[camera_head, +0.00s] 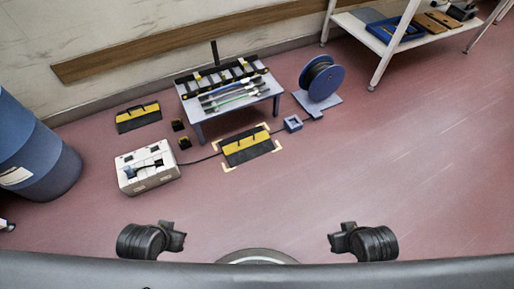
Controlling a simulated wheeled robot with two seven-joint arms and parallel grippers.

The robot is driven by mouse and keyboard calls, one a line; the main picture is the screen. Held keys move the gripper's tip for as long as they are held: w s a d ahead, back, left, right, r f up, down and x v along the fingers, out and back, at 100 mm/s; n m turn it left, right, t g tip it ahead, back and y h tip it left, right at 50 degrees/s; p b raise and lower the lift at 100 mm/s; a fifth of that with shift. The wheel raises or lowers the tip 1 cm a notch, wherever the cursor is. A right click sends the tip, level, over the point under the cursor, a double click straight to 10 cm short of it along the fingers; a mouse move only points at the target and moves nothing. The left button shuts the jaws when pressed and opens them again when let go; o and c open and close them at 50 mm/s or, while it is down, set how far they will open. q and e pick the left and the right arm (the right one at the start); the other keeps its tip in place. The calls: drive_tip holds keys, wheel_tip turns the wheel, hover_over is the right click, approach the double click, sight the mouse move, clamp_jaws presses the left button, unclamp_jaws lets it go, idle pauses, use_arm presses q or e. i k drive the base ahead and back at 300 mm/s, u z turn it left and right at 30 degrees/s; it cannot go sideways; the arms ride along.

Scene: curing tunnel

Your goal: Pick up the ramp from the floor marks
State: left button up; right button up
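A black and yellow cable ramp (247,148) lies flat on the floor between pale tape corner marks (227,169), in front of a small grey table. A dark cable (205,158) meets the ramp's left end and continues from its right end. A similar ramp (138,117) lies farther left, near the wall. My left gripper (175,237) and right gripper (340,240) show at the bottom of the head view, well apart from both ramps. They are small and dark, and their finger openings cannot be made out.
A white box (148,168) stands left of the marked ramp. The grey table (232,101) holds a rack and cables. A blue reel (322,80) and small blue block (293,124) are at right. A blue barrel (35,150) stands far left. The near floor is clear.

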sight(246, 141)
drive_tip(key=z, duration=0.45)
drive_tip(key=k, duration=0.6)
drive_tip(key=z, duration=0.9)
drive_tip(key=i, duration=1.5)
drive_tip(key=u, duration=0.6)
